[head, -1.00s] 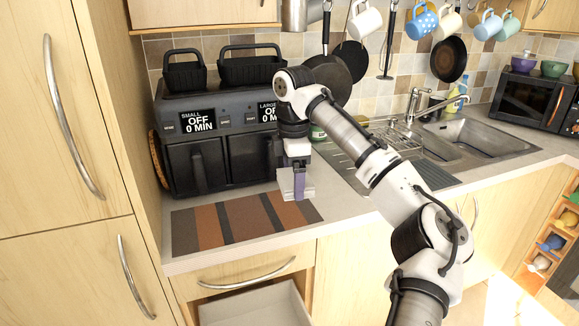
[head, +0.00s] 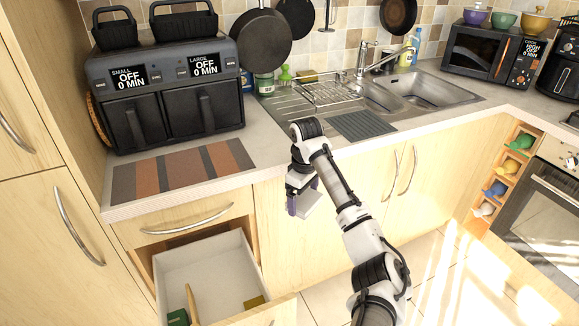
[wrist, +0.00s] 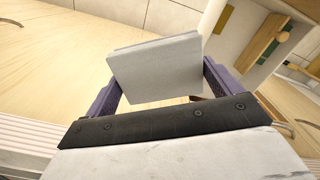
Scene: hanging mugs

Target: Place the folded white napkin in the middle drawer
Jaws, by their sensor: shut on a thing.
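The folded white napkin (wrist: 155,68) is held between the purple fingers of my gripper (wrist: 160,84) in the wrist view. In the head view the napkin (head: 310,203) shows as a pale slab at my gripper (head: 303,203). My gripper is in front of the lower cabinet doors, to the right of the open drawer and apart from it. The middle drawer (head: 220,277) is pulled out under a shut top drawer (head: 165,216). Its front is partly cut off by the frame's bottom edge.
The open drawer holds a green item (head: 178,317), a wooden piece (head: 191,302) and a small yellowish item (head: 254,301). The counter above carries a striped mat (head: 180,172) and a black air fryer (head: 170,95). Much of the drawer's floor is bare.

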